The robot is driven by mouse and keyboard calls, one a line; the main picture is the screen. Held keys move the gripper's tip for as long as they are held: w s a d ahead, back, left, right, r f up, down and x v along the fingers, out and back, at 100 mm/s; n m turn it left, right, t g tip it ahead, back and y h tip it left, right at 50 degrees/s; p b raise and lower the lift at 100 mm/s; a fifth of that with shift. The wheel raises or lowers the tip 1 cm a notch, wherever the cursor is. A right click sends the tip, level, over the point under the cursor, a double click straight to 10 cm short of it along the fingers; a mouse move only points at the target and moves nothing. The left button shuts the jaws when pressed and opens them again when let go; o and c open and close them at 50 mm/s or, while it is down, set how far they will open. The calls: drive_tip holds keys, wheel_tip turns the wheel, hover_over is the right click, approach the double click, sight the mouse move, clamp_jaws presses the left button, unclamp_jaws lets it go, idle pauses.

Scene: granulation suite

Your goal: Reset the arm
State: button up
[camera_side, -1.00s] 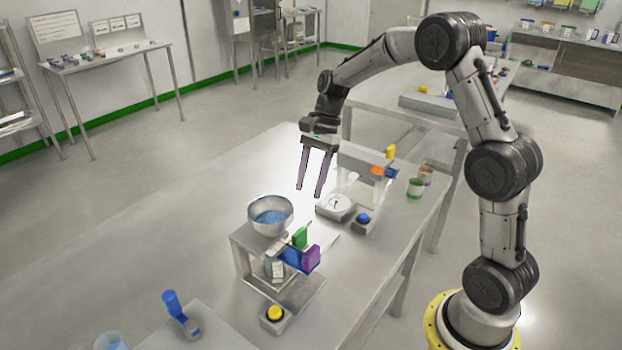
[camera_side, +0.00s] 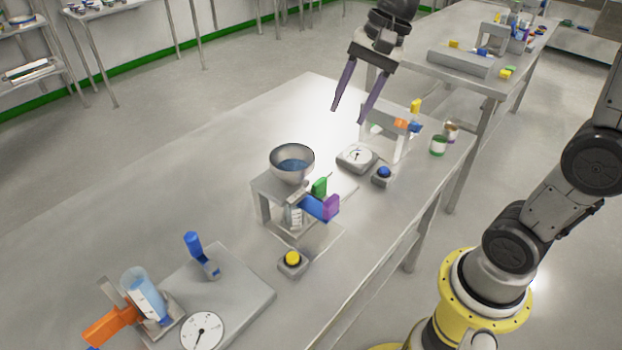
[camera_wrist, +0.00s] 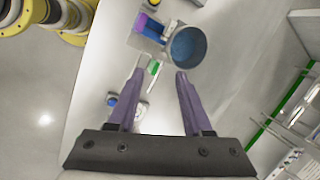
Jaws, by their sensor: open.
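My gripper (camera_side: 347,113) is open and empty, with its two purple fingers pointing down, high above the far part of the steel table (camera_side: 110,225). In the wrist view my gripper (camera_wrist: 164,72) also shows its fingers apart with nothing between them. A metal bowl with blue contents (camera_side: 292,163) sits on a small stand nearer the camera than the gripper. The bowl also shows in the wrist view (camera_wrist: 187,47), beyond the fingertips. My gripper touches nothing.
Green and purple handles (camera_side: 331,207) stick out beside the bowl. A dial scale (camera_side: 357,158), a blue button (camera_side: 383,175) and a yellow button (camera_side: 292,260) stand on the table. A cylinder with an orange handle (camera_side: 108,327) is front left. The table's left side is clear.

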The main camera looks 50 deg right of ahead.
drive_tip(key=s+f+n+t+h, duration=0.1)
drive_tip(key=s+f+n, duration=0.1)
drive_tip(key=s+n, duration=0.4)
drive_tip(key=s+f+n+t+h, duration=0.1)
drive_tip(key=s+n+t, duration=0.1)
drive_tip(key=s+n, duration=0.5)
drive_tip(key=s, duration=0.3)
drive_tip(key=shift+s+d+f+h, duration=0.15)
drive_tip(key=shift+d+f+h, duration=0.2)
drive_tip(key=shift+f+h, duration=0.05)
